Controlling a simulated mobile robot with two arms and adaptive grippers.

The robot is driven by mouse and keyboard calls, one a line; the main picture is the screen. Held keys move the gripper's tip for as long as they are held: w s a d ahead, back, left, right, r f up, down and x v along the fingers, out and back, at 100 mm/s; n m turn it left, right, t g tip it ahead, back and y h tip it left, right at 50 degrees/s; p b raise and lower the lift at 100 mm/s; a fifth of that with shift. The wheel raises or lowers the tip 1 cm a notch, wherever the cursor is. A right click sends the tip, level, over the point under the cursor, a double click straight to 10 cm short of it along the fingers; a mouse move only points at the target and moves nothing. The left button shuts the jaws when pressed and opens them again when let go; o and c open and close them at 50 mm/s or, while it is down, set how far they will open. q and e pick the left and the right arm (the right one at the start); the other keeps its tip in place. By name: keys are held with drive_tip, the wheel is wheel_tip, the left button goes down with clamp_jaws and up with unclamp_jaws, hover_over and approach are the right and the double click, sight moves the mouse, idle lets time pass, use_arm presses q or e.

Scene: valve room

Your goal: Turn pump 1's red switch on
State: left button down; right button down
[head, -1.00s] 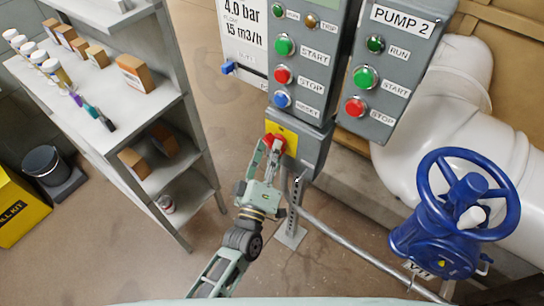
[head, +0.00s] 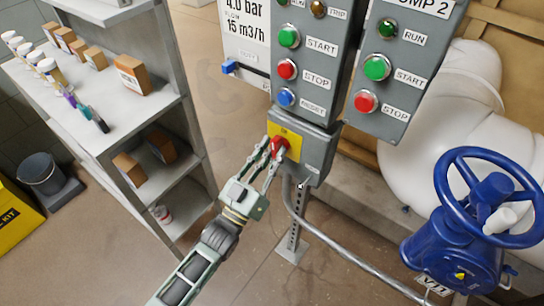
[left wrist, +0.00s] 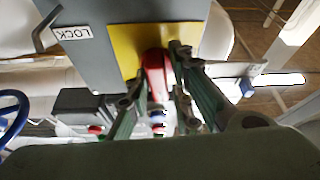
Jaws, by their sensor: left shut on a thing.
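The red switch (head: 281,143) sits on a yellow plate (head: 293,138) on a small grey box below the left control panel. My left gripper (head: 273,150) reaches it from the lower left, its fingers shut on the switch. In the left wrist view the red switch (left wrist: 155,68) stands between the two fingers (left wrist: 160,85) in front of the yellow plate (left wrist: 124,43). The fingers partly hide the switch, so its exact angle is hard to read. My right gripper is in neither view.
The left panel (head: 318,62) has green, red and blue buttons above the box. The Pump 2 panel (head: 398,75) stands to its right. A blue valve wheel (head: 455,190) is at lower right, a grey shelf (head: 120,110) at left. A "LOCK" label (left wrist: 72,32) shows beside the yellow plate.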

use_arm(q)
drive_tip(key=shift+d+r+m+h, duration=0.15)
drive_tip(key=shift+r+m+h, duration=0.15)
drive_tip(key=shift+m, duration=0.6)
drive_tip(key=shift+g, duration=0.3)
drive_tip(key=c, duration=1.7)
unclamp_jaws()
drive_tip(key=shift+s+d, duration=0.1)
drive_tip(key=shift+o, duration=0.2)
drive_tip(key=shift+f, duration=0.15)
drive_tip(key=shift+s+a+f, duration=0.3)
drive_tip(key=shift+a+f, duration=0.05)
drive_tip(key=v, duration=1.1)
